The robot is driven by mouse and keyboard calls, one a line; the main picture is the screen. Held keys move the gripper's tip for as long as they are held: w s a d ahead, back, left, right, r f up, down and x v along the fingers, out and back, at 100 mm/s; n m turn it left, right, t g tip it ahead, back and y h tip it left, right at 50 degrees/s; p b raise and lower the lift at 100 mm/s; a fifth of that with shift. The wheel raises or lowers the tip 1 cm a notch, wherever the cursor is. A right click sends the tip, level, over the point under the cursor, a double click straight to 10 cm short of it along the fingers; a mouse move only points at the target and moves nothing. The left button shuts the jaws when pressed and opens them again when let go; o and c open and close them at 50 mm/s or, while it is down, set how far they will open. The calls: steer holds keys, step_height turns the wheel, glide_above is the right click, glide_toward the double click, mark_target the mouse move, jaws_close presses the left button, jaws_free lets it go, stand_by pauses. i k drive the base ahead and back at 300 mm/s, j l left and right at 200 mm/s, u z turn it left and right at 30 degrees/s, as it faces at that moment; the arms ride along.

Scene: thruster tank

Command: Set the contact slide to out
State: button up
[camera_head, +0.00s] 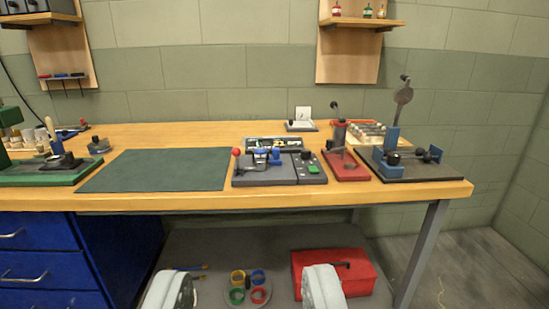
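A dark grey device (265,176) sits near the bench's front edge, right of centre. It has a lever with a red ball knob (236,152) on its left, blue parts (267,157) in the middle, and a panel with a green button (313,169) on its right. I cannot tell which part is the contact slide or its setting; they are too small here. My gripper (246,287) shows as two pale rounded fingers at the bottom edge, wide apart with nothing between them. It is well short of the bench and touches nothing visible.
The wooden bench (270,200) carries a dark green mat (160,170), a red lever press (343,165) and a dark-based device with blue posts (425,168). Blue drawers (35,250) stand lower left. On the low shelf are a red toolbox (355,275) and a tray of coloured rings.

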mark_target(276, 160)
steer(key=i+l, duration=0.15)
steer(key=i, duration=0.4)
steer(key=i+l, duration=0.1)
steer(key=i, duration=0.5)
